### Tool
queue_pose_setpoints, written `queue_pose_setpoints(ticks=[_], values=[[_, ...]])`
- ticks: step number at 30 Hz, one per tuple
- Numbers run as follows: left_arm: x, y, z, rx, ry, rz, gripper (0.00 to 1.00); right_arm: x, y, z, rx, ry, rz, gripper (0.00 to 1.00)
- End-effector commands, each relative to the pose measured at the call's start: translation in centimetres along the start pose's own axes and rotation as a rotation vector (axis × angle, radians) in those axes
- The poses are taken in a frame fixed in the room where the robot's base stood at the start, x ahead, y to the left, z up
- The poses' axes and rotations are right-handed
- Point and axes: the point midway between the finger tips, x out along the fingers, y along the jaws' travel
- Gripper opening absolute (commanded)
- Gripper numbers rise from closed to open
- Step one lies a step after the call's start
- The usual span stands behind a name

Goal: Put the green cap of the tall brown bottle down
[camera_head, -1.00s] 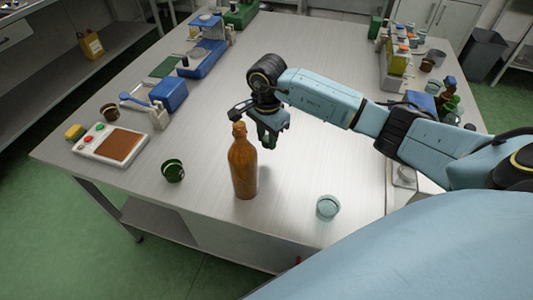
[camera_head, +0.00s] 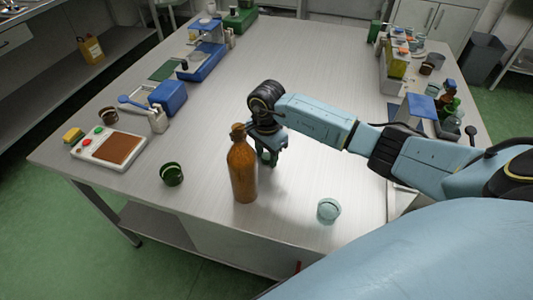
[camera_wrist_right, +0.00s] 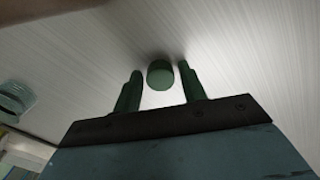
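The green cap (camera_wrist_right: 160,74) shows in the right wrist view as a small round disc, between the fingertips of my right gripper (camera_wrist_right: 160,80). Narrow gaps show on both sides of it, so the fingers are open around it. It appears to be at the table surface. In the head view my right gripper (camera_head: 267,158) points down just right of and behind the tall brown bottle (camera_head: 243,172). I cannot make the cap out there. The bottle stands upright on the table with no green cap on its neck. My left gripper is not in view.
On the table (camera_head: 310,170), a dark green cup (camera_head: 172,174) stands left of the bottle and a pale glass jar (camera_head: 328,210) stands right of it. Bottles and devices line the right side. The table's middle is clear.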

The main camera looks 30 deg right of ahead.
Motion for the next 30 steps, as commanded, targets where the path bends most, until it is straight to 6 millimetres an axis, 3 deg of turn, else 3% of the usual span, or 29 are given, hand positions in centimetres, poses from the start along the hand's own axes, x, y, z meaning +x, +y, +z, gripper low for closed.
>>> queue_pose_setpoints(ticks=[13, 30], values=[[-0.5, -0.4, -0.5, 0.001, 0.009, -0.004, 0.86, -0.5, 0.0, 0.1, 0.000, -0.002, 0.001, 0.51], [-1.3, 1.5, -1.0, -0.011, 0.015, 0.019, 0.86, -11.2, -0.1, 0.0, -0.001, 0.000, -0.002, 0.51]])
